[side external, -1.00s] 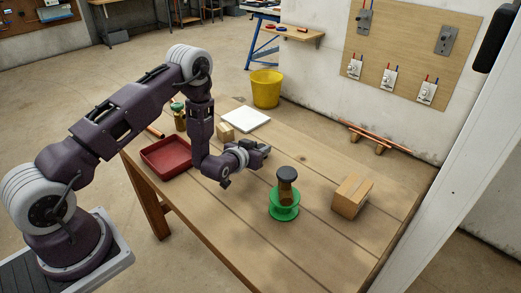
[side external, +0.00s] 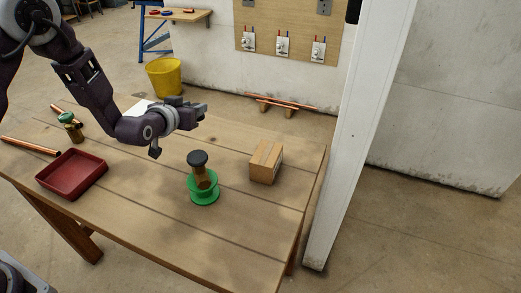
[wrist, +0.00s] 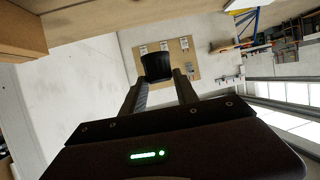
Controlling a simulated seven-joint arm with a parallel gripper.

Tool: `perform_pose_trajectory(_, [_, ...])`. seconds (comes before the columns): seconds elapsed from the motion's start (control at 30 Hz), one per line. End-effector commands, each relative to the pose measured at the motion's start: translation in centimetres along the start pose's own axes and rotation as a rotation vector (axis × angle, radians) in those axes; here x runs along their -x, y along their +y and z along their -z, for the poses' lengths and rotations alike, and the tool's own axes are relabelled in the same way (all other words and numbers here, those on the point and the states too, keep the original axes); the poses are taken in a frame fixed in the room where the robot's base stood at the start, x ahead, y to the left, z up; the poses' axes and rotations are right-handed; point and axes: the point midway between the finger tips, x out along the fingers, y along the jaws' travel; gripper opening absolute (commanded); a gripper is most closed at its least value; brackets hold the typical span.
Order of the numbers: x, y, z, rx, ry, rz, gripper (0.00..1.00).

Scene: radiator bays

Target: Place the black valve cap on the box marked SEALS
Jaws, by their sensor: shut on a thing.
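My gripper (wrist: 160,88) is shut on a black, cup-shaped cap (wrist: 157,66), held between the fingertips in the wrist view. In the side view my gripper (side external: 196,112) is above the table, left of and behind a cardboard box (side external: 262,165); the cap is hard to tell from the dark fingers there. The box sits on the table at the right, the only carton I see. No marking on it is readable. A black-topped brown jar (side external: 202,177) stands in a green spool (side external: 204,194), in front of my gripper.
A red tray (side external: 72,187), a green-topped brass piece (side external: 71,128) and copper pipes (side external: 30,147) lie on the left of the wooden table (side external: 150,225). A white post (side external: 350,150) stands beyond its right edge. The table between spool and box is clear.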

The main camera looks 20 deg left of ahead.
Motion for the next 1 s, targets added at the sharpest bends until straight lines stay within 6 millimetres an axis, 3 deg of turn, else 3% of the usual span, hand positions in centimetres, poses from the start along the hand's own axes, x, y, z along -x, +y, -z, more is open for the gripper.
perform_pose_trajectory(0.03, [0.3,2.9,0.7,-0.016,0.006,-0.041,0.00])
perform_pose_trajectory(0.2, [2.5,12.6,2.5,-0.066,0.007,-0.176,0.00])
perform_pose_trajectory(0.3, [4.1,16.9,3.1,-0.087,0.006,-0.238,0.00])
perform_pose_trajectory(0.4, [5.2,19.4,3.4,-0.097,0.003,-0.276,0.00])
perform_pose_trajectory(0.5, [5.5,20.5,2.9,-0.103,-0.001,-0.292,0.00])
perform_pose_trajectory(0.7, [3.8,20.6,-1.4,-0.104,-0.004,-0.293,0.00])
perform_pose_trajectory(1.0, [2.0,20.7,-5.7,-0.103,0.000,-0.294,0.00])
